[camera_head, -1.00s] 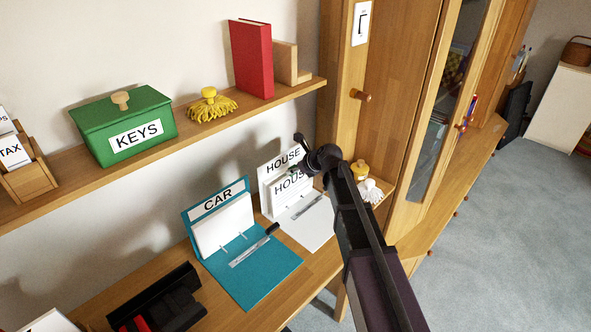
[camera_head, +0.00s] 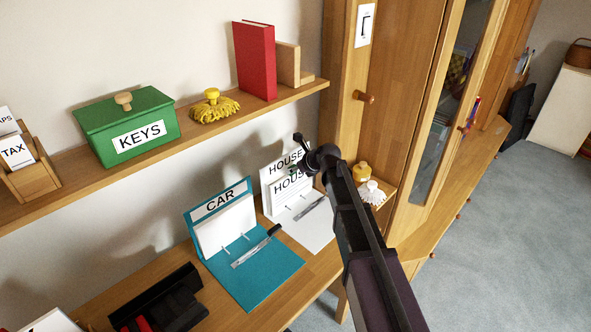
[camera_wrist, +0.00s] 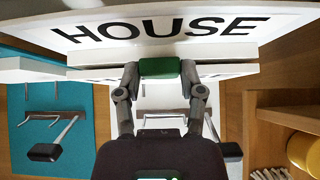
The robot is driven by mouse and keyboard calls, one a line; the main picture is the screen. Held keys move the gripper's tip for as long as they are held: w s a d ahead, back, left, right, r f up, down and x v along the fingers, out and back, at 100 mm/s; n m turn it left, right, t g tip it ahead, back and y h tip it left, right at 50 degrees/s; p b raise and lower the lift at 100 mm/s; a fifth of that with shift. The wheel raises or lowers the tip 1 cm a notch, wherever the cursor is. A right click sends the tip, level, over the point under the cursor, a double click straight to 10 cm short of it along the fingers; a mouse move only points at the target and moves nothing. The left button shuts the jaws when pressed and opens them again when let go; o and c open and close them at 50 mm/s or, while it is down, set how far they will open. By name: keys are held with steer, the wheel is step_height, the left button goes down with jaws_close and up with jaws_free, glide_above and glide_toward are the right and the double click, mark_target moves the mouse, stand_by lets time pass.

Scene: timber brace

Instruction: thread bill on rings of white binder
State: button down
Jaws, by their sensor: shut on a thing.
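The white binder (camera_head: 314,229) stands open on the desk with its raised HOUSE header board at the back, and the board also shows large in the wrist view (camera_wrist: 160,28). A white bill (camera_head: 283,193) marked HOUSE is upright just in front of the board. My gripper (camera_wrist: 159,76) is shut on a green tab (camera_wrist: 160,67) at the bill's upper edge, and the fingers cover the middle of its lettering. The binder's rings are hidden, so I cannot tell whether the bill touches them.
A teal CAR binder (camera_head: 262,277) with white sheets and a dark-handled tool lies to the left. A shelf above holds a green KEYS box (camera_head: 127,125) and a red book (camera_head: 256,62). A yellow jar (camera_head: 362,172) and a tall cabinet (camera_head: 400,80) are close on the right.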

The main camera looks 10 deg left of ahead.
stand_by(0.3)
steer(key=shift+c, duration=0.6)
jaws_free()
steer(key=shift+o, duration=0.6)
step_height(320, 180, up, 8)
steer(key=p, duration=0.8)
